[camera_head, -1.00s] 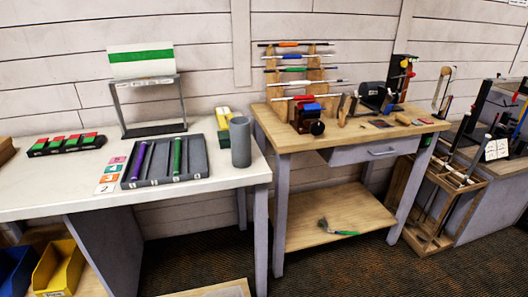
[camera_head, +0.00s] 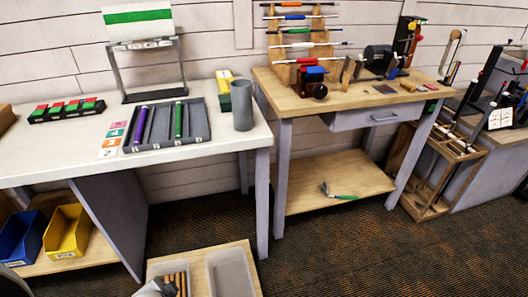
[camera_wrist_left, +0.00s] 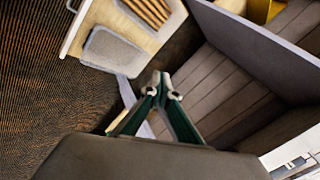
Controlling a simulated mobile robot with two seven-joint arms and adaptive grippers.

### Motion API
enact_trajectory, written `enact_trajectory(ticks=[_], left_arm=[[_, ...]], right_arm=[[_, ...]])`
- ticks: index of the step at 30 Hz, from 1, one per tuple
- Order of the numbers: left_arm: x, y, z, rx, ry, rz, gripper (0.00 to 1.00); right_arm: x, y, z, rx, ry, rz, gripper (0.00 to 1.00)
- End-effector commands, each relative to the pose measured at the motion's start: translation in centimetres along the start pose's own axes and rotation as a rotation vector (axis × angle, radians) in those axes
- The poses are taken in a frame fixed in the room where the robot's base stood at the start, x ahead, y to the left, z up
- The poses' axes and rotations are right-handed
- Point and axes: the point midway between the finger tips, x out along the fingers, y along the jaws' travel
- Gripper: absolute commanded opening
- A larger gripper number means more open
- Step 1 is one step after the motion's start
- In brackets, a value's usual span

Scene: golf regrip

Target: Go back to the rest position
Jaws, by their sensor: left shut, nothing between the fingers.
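My left gripper (camera_wrist_left: 161,84) shows in the left wrist view, with its two green fingers meeting at the tips and nothing between them. It hangs in free air, with the floor and the table underside behind it. It cannot be made out in the head view. My right gripper is in neither view. In the head view a grey slotted tray (camera_head: 196,136) on the white table (camera_head: 50,163) holds a purple grip (camera_head: 138,130) and a green grip (camera_head: 179,121), lying apart in separate slots.
A grey cup (camera_head: 242,106) stands by the white table's right edge. The wooden workbench (camera_head: 290,99) is to its right. Below are a low wooden board (camera_head: 200,260) with a pale bin (camera_head: 230,275), a yellow bin (camera_head: 68,232) and a blue bin (camera_head: 20,238). The carpet (camera_head: 340,250) in front is mostly clear.

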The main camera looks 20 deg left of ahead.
Motion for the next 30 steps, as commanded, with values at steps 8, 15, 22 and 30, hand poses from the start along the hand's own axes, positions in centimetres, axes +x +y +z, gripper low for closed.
enact_trajectory(ticks=[8, 15, 22, 30], left_arm=[[-5.9, -2.2, -0.8, 0.085, 0.017, -0.037, 0.0], [-10.2, -3.9, -1.0, 0.139, 0.026, -0.063, 0.0], [-8.3, -0.8, -3.0, 0.089, 0.122, -0.002, 0.0], [-6.8, 3.4, -5.4, 0.005, 0.255, 0.085, 0.0]], right_arm=[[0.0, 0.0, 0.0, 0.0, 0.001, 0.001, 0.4], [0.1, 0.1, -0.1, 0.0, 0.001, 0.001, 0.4], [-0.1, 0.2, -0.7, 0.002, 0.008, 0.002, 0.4], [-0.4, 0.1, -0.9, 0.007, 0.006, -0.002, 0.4]])
